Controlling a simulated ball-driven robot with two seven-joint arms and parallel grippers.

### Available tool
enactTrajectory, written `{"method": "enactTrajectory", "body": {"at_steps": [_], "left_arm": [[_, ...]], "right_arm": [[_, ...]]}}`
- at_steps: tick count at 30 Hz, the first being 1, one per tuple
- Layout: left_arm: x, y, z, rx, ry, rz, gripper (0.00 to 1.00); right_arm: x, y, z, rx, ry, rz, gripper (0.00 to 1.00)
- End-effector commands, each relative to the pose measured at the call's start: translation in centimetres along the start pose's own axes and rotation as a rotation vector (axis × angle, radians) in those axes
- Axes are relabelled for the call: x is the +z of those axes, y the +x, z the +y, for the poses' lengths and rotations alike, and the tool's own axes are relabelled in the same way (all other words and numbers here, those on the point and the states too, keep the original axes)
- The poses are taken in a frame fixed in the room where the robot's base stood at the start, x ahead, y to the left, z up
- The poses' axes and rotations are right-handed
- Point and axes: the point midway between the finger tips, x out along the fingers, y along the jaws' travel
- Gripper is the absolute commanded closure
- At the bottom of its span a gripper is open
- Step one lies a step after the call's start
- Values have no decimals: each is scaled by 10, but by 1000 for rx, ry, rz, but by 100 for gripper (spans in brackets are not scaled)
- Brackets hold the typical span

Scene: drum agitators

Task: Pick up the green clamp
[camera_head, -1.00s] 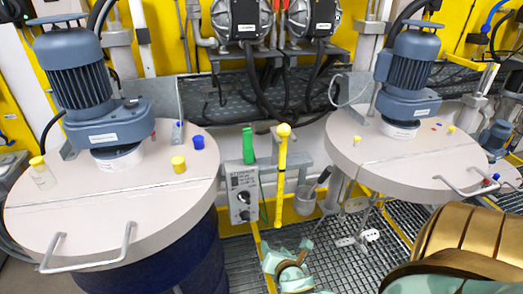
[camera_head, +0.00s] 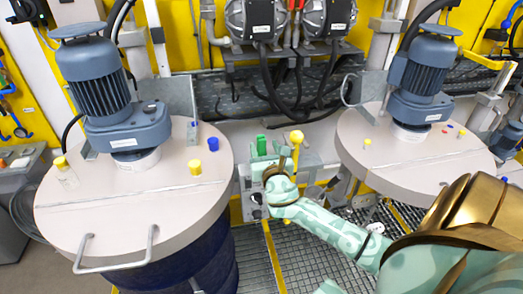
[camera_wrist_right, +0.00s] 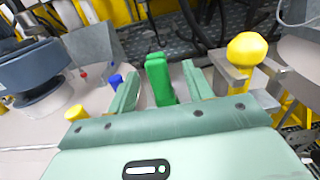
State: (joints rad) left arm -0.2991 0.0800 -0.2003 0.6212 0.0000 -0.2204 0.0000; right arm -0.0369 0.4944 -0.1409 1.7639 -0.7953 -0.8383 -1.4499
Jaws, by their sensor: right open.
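The green clamp (camera_head: 261,145) stands upright between the two drums, above the grey control box (camera_head: 247,181). In the right wrist view the clamp (camera_wrist_right: 158,78) shows between my two fingers, with its lower part hidden by the gripper. My right gripper (camera_head: 268,154) is open and reaches in from the lower right, close to the clamp. I see a gap on at least the left side of the clamp in the wrist view; contact cannot be told. My left gripper is not in view.
A yellow-knobbed handle (camera_head: 297,137) rises just right of my right gripper. The left drum lid (camera_head: 120,215) and the right drum lid (camera_head: 420,157) flank the gap. A blue cap (camera_head: 213,144) and a yellow cap (camera_head: 195,167) sit on the left lid.

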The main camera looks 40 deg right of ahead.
Motion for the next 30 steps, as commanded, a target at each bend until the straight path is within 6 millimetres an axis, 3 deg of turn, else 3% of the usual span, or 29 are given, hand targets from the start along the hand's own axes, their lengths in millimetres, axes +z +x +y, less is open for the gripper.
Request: {"method": "enactTrajectory", "body": {"at_steps": [9,18,24,30], "left_arm": [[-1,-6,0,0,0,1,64],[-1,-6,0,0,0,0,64],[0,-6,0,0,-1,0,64],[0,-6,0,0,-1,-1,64]], "right_arm": [[6,45,3,-1,0,-2,49],[5,53,3,0,1,0,49],[5,52,3,0,1,0,98],[5,52,3,0,1,0,98]]}}
